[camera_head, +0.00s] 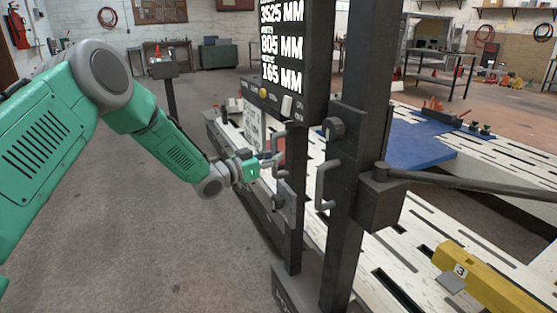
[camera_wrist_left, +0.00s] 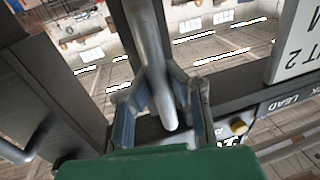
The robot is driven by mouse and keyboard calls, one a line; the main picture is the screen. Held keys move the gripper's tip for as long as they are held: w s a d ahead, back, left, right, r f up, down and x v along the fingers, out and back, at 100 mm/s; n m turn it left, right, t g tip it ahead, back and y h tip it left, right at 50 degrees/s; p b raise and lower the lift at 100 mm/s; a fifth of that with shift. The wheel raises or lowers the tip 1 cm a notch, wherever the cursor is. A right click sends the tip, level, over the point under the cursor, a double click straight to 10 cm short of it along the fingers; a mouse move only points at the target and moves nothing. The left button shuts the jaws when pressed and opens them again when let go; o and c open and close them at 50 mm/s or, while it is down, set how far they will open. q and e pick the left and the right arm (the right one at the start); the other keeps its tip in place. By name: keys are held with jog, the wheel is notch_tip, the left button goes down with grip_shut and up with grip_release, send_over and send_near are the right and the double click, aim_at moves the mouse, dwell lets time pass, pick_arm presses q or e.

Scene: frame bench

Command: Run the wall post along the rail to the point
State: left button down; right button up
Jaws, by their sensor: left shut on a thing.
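The dark wall post (camera_head: 355,200) stands upright at the near side of the frame bench in the head view. It carries a display (camera_head: 283,45) reading 3525 MM, 805 MM and 165 MM. My left gripper (camera_head: 274,161) reaches in from the left and is shut on a grey handle on the post's left side. In the left wrist view, the fingers (camera_wrist_left: 163,100) lie on either side of the grey handle bar (camera_wrist_left: 148,50). A dark rail (camera_head: 228,145) runs along the bench's left edge; the post's foot hides part of it. My right gripper is not in view.
The white slotted bench (camera_head: 400,260) holds a blue plate (camera_head: 408,142) and a yellow block (camera_head: 483,280) marked 3. A dark bar (camera_head: 460,183) extends right from the post. A small stand (camera_head: 170,85) is farther back. The floor at left is open.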

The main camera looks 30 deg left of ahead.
pick_arm(q)
jog(key=shift+a+f, duration=0.25)
jog(key=c, duration=1.5)
grip_release()
jog(key=shift+s, duration=0.15)
jog(key=shift+a+r, duration=0.1)
jog(key=shift+a, duration=0.05)
jog(key=v, duration=1.2)
